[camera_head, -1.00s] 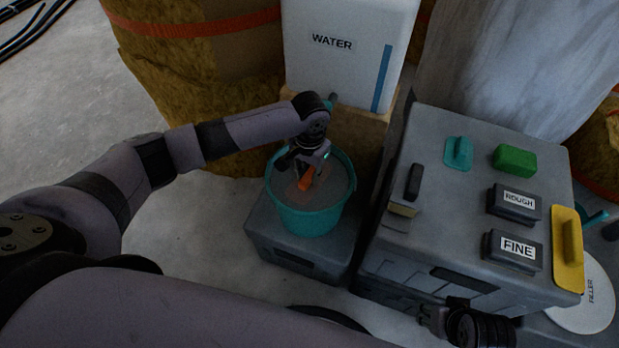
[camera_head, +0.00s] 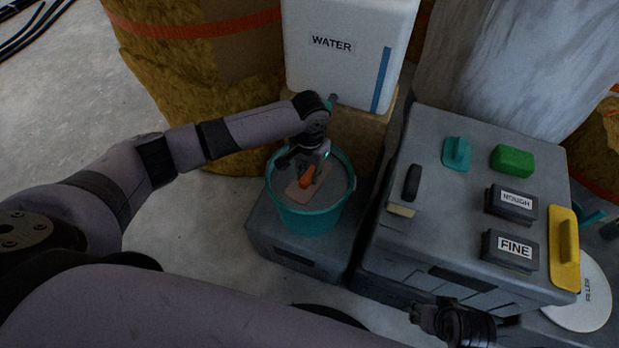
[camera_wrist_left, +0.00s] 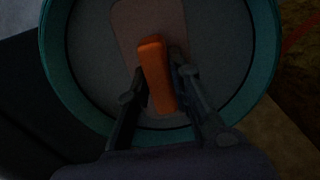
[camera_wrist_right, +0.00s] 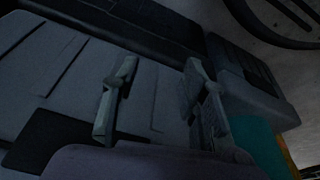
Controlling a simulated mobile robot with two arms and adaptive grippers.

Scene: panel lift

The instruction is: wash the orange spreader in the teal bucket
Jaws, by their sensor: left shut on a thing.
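The teal bucket (camera_head: 309,221) stands on a grey box left of the large grey case and holds dull grey water. The orange spreader is in the bucket; its orange handle (camera_head: 307,177) shows, and its pale flat plate (camera_head: 296,191) appears at or just under the water surface. My left gripper (camera_head: 303,165) reaches into the bucket from above and is shut on the handle. The left wrist view shows the handle (camera_wrist_left: 156,75) between the two fingers (camera_wrist_left: 158,80). My right gripper (camera_head: 425,316) is by the front of the grey case; in the right wrist view its fingers (camera_wrist_right: 155,100) are apart and empty.
A white water tank (camera_head: 345,50) stands behind the bucket. On the grey case (camera_head: 440,215) lie a teal float (camera_head: 456,153), a green block (camera_head: 513,161), ROUGH (camera_head: 511,203) and FINE (camera_head: 511,250) blocks, a yellow float (camera_head: 564,250) and a dark-handled tool (camera_head: 411,183). A filler lid (camera_head: 585,295) is at right.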

